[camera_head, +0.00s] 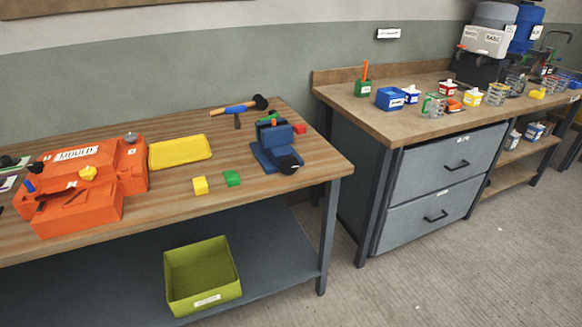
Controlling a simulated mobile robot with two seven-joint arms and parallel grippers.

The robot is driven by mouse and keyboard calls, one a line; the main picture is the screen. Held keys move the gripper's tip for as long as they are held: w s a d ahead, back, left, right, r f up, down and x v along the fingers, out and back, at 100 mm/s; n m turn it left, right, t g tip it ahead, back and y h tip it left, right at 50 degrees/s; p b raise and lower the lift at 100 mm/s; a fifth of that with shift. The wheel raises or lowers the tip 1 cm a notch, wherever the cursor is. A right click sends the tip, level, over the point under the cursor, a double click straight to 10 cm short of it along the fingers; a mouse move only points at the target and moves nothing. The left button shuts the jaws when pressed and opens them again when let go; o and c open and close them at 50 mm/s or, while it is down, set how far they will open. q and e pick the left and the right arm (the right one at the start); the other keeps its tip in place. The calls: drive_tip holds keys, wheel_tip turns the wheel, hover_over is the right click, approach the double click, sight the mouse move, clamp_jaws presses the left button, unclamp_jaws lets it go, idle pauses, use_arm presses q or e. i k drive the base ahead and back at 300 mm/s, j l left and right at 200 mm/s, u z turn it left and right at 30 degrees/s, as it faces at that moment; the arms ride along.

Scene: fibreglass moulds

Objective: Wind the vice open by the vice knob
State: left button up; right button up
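A blue vice (270,157) stands near the right end of the wooden bench. Its black vice knob (289,164) faces the front right. A small green piece and an orange piece show at the top of the vice jaws; I cannot tell whether they are clamped. How far the jaws stand apart is too small to tell. Neither of my grippers is in view.
An orange mould (80,178) sits at the left of the bench (170,222). A green bin (203,275) is below. Drawers (440,180) stand right.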

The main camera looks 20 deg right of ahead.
sight(289, 165)
drive_tip(key=l+u, duration=0.2)
drive_tip(key=u, duration=0.3)
drive_tip(key=l+u, duration=0.2)
drive_tip(key=u, duration=0.3)
drive_tip(key=k+l+u, duration=0.1)
drive_tip(key=l+u, duration=0.15)
drive_tip(key=l, duration=0.15)
drive_tip(key=k+l+u, duration=0.25)
drive_tip(key=l, duration=0.15)
drive_tip(key=k+l+u, duration=0.1)
drive_tip(key=l, duration=0.3)
drive_tip(key=k+l+u, duration=0.1)
drive_tip(key=l, duration=0.25)
drive_tip(key=k, duration=0.1)
